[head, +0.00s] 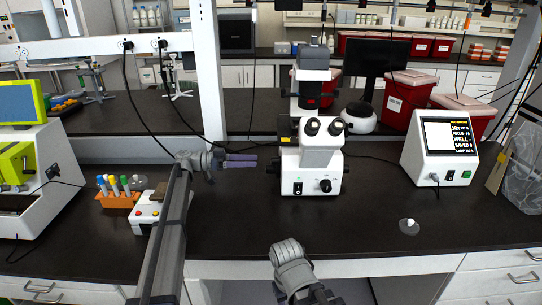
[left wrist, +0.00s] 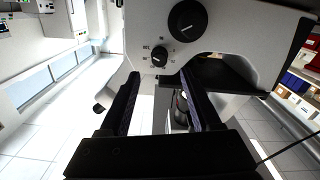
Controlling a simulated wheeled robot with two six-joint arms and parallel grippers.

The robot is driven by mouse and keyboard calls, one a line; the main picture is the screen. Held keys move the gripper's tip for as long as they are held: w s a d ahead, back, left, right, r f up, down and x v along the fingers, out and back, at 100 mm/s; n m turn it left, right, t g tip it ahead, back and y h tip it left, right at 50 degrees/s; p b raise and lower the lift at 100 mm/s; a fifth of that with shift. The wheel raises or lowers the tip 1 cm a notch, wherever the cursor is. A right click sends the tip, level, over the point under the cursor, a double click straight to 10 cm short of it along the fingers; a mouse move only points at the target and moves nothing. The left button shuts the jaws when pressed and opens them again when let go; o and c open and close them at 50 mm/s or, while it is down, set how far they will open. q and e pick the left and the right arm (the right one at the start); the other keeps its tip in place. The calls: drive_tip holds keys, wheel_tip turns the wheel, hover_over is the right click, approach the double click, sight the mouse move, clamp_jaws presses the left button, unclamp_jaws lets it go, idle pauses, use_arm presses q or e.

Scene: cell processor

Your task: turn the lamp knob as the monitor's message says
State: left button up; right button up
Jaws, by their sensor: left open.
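The white microscope (head: 320,160) stands mid-bench in the head view. A black knob (head: 325,185) is on the front of its base, right of a dark switch. My left gripper (head: 256,160) is open and empty beside the microscope's left side, apart from it. In the left wrist view, a small black knob (left wrist: 160,56) with marks around it lies ahead of the open fingers, with a larger black knob (left wrist: 187,20) above it. I cannot tell which is the lamp knob. The monitor (head: 449,137) shows small text, including a lamp line whose value I cannot read.
An orange tube rack (head: 118,200) and a white box with coloured buttons (head: 146,213) stand at left. A small clear dish (head: 409,227) lies at front right. Red bins (head: 405,98) stand behind the microscope. The bench in front of the microscope is clear.

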sight(276, 161)
use_arm(q)
drive_tip(key=d, duration=0.8)
drive_tip(key=shift+r, duration=0.1)
drive_tip(key=shift+a, duration=0.1)
clamp_jaws()
idle(0.5)
